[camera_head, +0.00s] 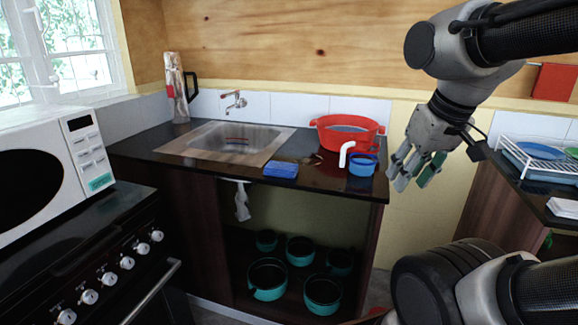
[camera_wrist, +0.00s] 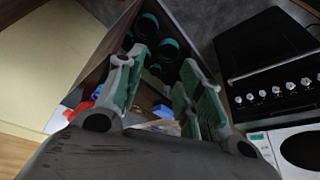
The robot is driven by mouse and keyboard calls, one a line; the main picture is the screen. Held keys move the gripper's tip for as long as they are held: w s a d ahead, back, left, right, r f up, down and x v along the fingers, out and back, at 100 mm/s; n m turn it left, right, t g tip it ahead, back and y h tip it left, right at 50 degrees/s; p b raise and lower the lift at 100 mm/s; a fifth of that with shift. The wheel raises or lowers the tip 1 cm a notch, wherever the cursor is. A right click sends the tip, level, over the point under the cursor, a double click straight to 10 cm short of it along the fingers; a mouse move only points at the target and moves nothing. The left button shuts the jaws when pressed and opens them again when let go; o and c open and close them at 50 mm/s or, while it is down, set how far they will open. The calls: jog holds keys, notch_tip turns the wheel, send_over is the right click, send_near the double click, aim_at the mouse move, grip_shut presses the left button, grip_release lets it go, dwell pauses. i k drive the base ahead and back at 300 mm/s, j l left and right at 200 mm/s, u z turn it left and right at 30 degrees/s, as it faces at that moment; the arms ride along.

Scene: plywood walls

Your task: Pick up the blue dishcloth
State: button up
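The blue dishcloth (camera_head: 281,169) lies folded flat on the dark counter (camera_head: 220,173), at its front edge just right of the sink (camera_head: 232,139). In the wrist view, a small blue patch (camera_wrist: 162,111) between my fingers looks like the cloth, partly hidden. My gripper (camera_head: 412,174) is up in the air off the counter's right end, well right of the cloth. Its green-padded fingers are spread apart with nothing between them.
A red tub (camera_head: 347,133) and a blue pot (camera_head: 362,165) with a white handle stand on the counter between my gripper and the cloth. Several teal pots sit on the shelf below. A dish rack (camera_head: 540,160) is at right.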

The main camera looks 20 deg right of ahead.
aim_at(280, 169)
jog(key=i, duration=0.95)
jog(key=l, duration=0.05)
